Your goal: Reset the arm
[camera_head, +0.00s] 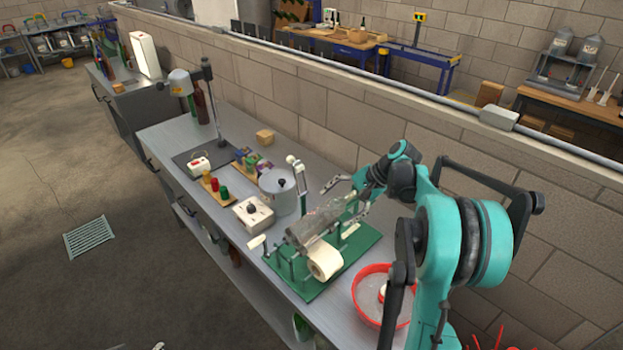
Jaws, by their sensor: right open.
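My right arm (465,240) comes in from the right, bent over the workbench. My right gripper (345,203) is open above the green labelling stand (345,250), at the far end of a clear bottle (318,222). The bottle lies on its side on the stand, beside a roll of white labels (325,261). Part of the bottle's far end is hidden by the gripper. I cannot tell whether the fingers touch the bottle. My left gripper does not show.
A red round tray (361,312) stands close beside my right arm.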

